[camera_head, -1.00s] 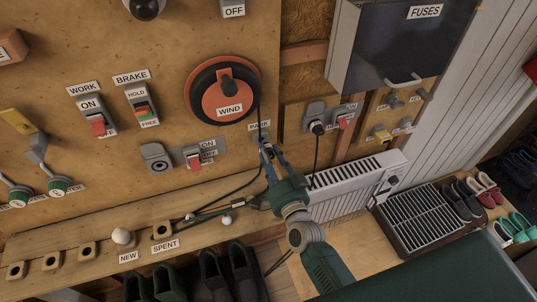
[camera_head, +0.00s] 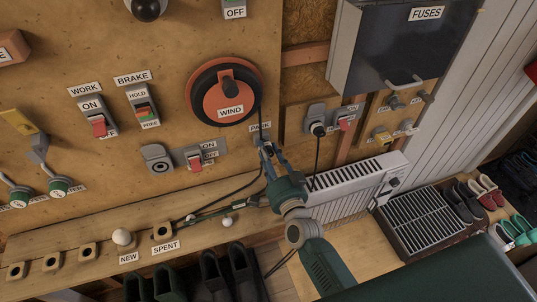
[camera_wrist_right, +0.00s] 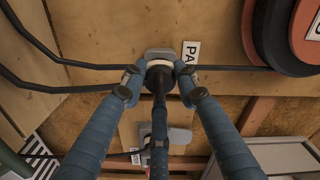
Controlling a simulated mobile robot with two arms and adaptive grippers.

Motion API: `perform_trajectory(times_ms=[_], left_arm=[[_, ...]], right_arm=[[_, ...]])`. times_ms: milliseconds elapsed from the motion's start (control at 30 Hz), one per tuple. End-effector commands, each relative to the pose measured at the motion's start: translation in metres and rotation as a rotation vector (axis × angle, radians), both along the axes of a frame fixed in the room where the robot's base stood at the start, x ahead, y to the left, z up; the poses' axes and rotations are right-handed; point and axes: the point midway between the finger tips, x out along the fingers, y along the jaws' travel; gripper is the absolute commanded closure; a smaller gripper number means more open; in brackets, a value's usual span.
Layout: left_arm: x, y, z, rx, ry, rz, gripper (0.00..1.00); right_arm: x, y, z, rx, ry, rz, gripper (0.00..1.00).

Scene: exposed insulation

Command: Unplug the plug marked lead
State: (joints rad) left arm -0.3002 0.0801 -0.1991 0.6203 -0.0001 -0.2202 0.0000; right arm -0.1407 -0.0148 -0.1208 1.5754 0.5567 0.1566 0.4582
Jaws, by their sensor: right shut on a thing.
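My right gripper (camera_head: 264,143) is at the small holder by the PARK label, below the WIND dial. In the right wrist view its blue fingers (camera_wrist_right: 160,88) are shut around a dark round part (camera_wrist_right: 158,76) with a pale ring, against a grey plate (camera_wrist_right: 160,54) beside the partly visible label. The fingers hide most of this part. A black plug (camera_head: 318,129) sits in a grey socket to the right, its black cable hanging down. I cannot read the word LEAD on any plug. My left gripper is out of view.
The WIND dial (camera_head: 225,92) is close above my right gripper. An ON/OFF switch (camera_head: 194,158) and a round grey socket (camera_head: 157,158) are to its left. A white radiator (camera_head: 345,183) is at lower right. Dark cables run near the fingers and over the wooden shelf (camera_head: 90,228).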

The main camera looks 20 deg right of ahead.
Motion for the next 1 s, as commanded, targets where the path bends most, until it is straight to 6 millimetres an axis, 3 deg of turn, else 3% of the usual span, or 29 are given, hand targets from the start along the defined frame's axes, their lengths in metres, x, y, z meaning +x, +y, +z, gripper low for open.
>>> perform_trajectory(times_ms=[567,600,700,1000], left_arm=[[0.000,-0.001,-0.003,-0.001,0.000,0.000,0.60],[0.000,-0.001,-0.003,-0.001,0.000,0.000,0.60],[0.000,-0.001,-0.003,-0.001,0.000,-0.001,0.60],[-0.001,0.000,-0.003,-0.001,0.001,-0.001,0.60]], right_arm=[[0.015,0.000,0.000,0.000,-0.001,0.000,1.00],[0.015,0.000,0.000,0.000,-0.001,0.000,0.66],[0.015,0.000,0.001,0.000,-0.001,0.000,0.48],[0.013,0.000,0.000,0.000,0.000,0.000,0.48]])
